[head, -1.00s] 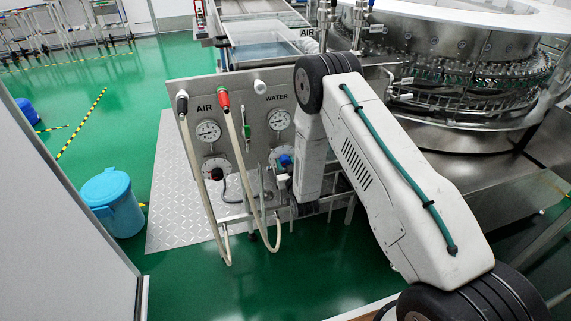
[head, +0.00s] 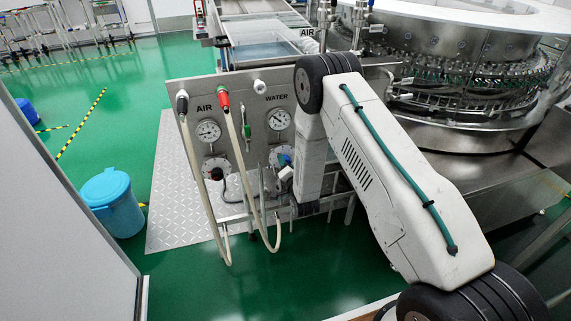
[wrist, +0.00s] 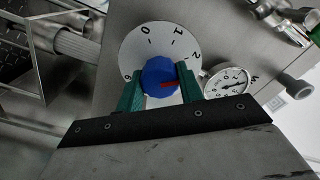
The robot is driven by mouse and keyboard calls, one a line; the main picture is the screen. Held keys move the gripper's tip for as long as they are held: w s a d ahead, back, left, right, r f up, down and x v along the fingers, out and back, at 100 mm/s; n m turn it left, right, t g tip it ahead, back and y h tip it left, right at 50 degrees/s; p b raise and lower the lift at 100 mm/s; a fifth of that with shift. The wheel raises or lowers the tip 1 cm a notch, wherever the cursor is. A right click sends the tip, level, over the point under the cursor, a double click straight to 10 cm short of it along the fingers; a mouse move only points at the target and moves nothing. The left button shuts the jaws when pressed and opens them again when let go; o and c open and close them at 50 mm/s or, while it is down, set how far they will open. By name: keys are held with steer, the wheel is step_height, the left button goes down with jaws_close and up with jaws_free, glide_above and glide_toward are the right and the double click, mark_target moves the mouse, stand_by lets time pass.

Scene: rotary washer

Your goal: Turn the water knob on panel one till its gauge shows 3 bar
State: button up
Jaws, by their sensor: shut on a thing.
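The blue water knob (wrist: 157,70) sits on a round white dial plate (wrist: 135,45) with black numbers; 0, 1, 2 and 6 show. A red mark on the knob points right in the wrist view, past the 2 and towards the right finger. My gripper (wrist: 160,77) is shut on the knob, a green finger on each side. The fingers hide part of the dial. The water gauge (wrist: 228,84) is right of the knob in the wrist view. In the head view the gauge (head: 279,120) sits above the knob (head: 284,154); its reading is too small to tell.
Left of the water side are the AIR gauge (head: 208,131) and the AIR knob (head: 215,170). Pale hoses (head: 206,195) hang in front of the panel (head: 250,135). A blue bin (head: 113,203) stands on the floor at left. The rotary washer (head: 450,70) is at right.

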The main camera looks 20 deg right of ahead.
steer(key=m, duration=0.3)
steer(key=shift+m, duration=2.1)
steer(key=o, duration=1)
steer(key=s, duration=0.8)
